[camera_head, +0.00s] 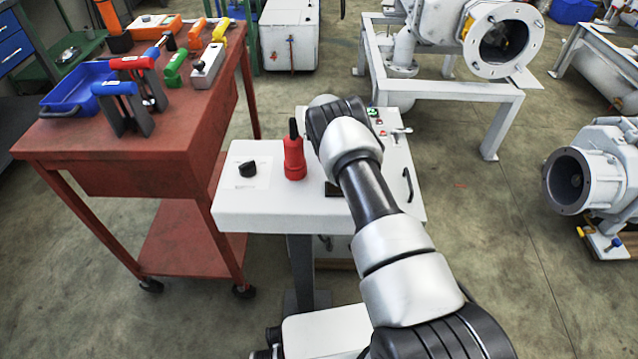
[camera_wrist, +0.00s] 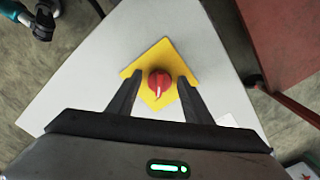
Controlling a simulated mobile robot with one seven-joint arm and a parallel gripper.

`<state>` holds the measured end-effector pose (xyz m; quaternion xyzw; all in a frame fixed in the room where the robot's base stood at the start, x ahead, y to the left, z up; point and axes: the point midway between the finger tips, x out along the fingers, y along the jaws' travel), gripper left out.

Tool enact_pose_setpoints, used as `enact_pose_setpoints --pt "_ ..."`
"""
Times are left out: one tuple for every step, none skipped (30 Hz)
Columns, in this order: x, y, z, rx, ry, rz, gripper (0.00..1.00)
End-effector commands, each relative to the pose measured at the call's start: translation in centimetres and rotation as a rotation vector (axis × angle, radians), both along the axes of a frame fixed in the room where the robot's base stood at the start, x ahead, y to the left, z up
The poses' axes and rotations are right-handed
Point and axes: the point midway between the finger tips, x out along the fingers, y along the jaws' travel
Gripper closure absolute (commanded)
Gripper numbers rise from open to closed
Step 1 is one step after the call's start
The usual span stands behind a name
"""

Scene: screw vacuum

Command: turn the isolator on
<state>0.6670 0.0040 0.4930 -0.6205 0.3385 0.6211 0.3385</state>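The isolator is a red rotary knob (camera_wrist: 159,82) on a yellow square plate (camera_wrist: 166,55), fixed to a white surface. A white mark on the knob points toward the bottom of the wrist view. My gripper (camera_wrist: 158,76) is open, with one dark finger on each side of the knob and visible gaps between. Whether the fingertips are level with the knob or above it I cannot tell. In the head view my arm hides the isolator and the gripper.
The white cabinet (camera_head: 252,213) carries a red bottle-shaped object (camera_head: 294,160), a black knob (camera_head: 247,169) and a black handle (camera_head: 408,186). A red workbench (camera_head: 130,140) with tools stands to its left. White pump equipment (camera_head: 445,85) stands behind. Open floor lies to the right.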

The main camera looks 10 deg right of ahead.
Motion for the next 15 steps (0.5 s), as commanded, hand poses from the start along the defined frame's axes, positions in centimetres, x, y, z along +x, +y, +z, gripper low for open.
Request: enact_pose_setpoints --pt "0.0 0.0 0.0 0.000 0.000 0.000 0.52" --pt "0.0 0.0 0.0 0.000 0.000 0.001 0.52" --pt "0.0 0.0 0.0 0.000 0.000 0.001 0.52" --pt "0.0 0.0 0.0 0.000 0.000 0.001 0.52" --pt "0.0 0.0 0.0 0.000 0.000 0.001 0.52" --pt "0.0 0.0 0.0 0.000 0.000 0.001 0.52" --pt "0.0 0.0 0.0 0.000 0.000 0.001 0.52" --pt "0.0 0.0 0.0 -0.001 -0.001 0.001 0.52" --pt "0.0 0.0 0.1 0.000 -0.001 0.001 0.52" --pt "0.0 0.0 0.3 0.000 -0.001 0.001 0.52" --pt "0.1 0.0 0.5 0.000 -0.001 0.001 0.52" --pt "0.1 0.0 1.0 0.000 -0.002 0.001 0.52" --pt "0.1 0.0 1.4 -0.001 -0.003 0.001 0.52" --pt "0.1 0.0 1.8 -0.001 -0.003 0.002 0.52" --pt "0.1 0.0 2.6 -0.001 -0.003 0.002 0.52"
